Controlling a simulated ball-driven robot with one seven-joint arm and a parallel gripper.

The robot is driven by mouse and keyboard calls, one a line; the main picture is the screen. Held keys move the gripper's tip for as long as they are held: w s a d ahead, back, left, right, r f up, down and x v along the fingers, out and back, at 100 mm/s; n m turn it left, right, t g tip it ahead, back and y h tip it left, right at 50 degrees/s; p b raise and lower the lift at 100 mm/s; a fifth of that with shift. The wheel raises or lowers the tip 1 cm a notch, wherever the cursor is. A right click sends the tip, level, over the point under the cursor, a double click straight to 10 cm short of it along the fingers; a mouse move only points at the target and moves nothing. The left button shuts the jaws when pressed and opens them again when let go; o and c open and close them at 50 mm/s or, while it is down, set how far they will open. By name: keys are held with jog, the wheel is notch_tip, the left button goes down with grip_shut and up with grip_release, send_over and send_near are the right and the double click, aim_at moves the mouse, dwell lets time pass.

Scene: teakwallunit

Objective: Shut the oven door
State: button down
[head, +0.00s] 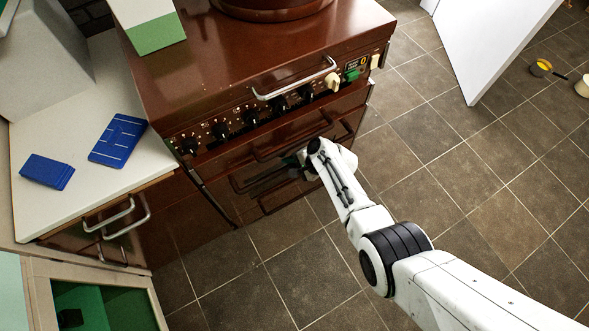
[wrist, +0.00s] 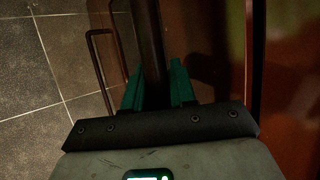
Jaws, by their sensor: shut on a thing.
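The brown oven (head: 255,75) stands at the top centre of the head view, with knobs along its front panel. Its oven door (head: 225,165) is below the knobs, partly hidden by my arm; I cannot tell exactly how far it stands open. My gripper (head: 300,160) is at the front of the oven, its fingers mostly hidden there. In the wrist view my gripper (wrist: 156,88) has its green fingers on both sides of a dark bar, which looks like the oven door handle (wrist: 152,45).
A metal rail (head: 295,80) runs above the knobs. A counter (head: 60,195) with two blue items (head: 118,140) is on the left. A white panel (head: 490,35) stands at the upper right. Another handle (wrist: 95,65) shows in the wrist view.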

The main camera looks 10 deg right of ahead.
jog(key=shift+w+a+r, duration=0.1)
jog(key=shift+w, duration=0.2)
jog(key=c, duration=1)
grip_release()
jog(key=shift+w, duration=0.1)
jog(key=shift+r, duration=0.1)
jog(key=shift+w+r, duration=0.1)
jog(key=shift+r, duration=0.05)
jog(key=p+v, duration=0.2)
jog(key=v, duration=0.1)
jog(key=p+v, duration=0.1)
jog(key=v, duration=0.3)
jog(key=s+p+v, duration=0.1)
jog(key=p+v, duration=0.1)
jog(key=v, duration=0.1)
jog(key=shift+s+d+p, duration=0.1)
jog(key=shift+d+p, duration=0.2)
